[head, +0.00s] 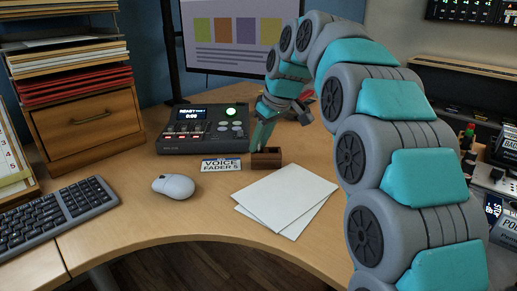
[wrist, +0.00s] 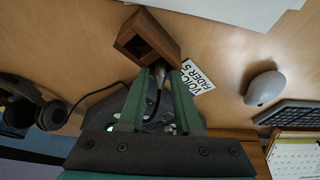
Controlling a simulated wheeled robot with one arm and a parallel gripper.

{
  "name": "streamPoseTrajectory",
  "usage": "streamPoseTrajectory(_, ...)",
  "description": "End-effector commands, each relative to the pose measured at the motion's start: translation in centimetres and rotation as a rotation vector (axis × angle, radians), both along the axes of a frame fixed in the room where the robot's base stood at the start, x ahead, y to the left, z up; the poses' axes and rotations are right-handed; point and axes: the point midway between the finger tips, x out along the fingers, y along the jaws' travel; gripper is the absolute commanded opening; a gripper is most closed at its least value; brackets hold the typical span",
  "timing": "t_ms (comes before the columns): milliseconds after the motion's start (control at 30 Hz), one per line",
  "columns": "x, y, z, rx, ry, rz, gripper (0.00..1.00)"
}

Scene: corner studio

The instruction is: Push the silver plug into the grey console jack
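The dark grey console (head: 203,128) stands on the desk with a lit display and a green-lit button; its jack cannot be made out. My gripper (head: 258,145) is pointed down just over a small brown wooden holder (head: 266,159) to the right of the console. In the wrist view, my two green fingers (wrist: 160,75) are apart, with their tips close to the holder (wrist: 149,38). A thin dark stem with a cable (wrist: 157,97) shows between them, with gaps at its sides.
A "VOICE FADER 5" label (head: 221,164) lies in front of the console. A mouse (head: 173,186), a keyboard (head: 57,212) and white paper sheets (head: 285,200) lie nearer. Headphones (wrist: 35,112) show in the wrist view. A monitor (head: 232,40) stands behind.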

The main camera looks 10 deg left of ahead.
Motion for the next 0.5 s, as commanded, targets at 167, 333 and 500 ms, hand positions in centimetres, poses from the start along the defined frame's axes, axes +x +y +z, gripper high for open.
streamPoseTrajectory(167, 0.0, 0.0, 0.01, 0.0, 0.0, 0.0, 0.12)
streamPoseTrajectory(333, 0.0, 0.0, 0.01, 0.0, 0.0, 0.0, 0.0)
streamPoseTrajectory(500, 0.0, 0.0, 0.01, 0.0, 0.0, 0.0, 0.0)
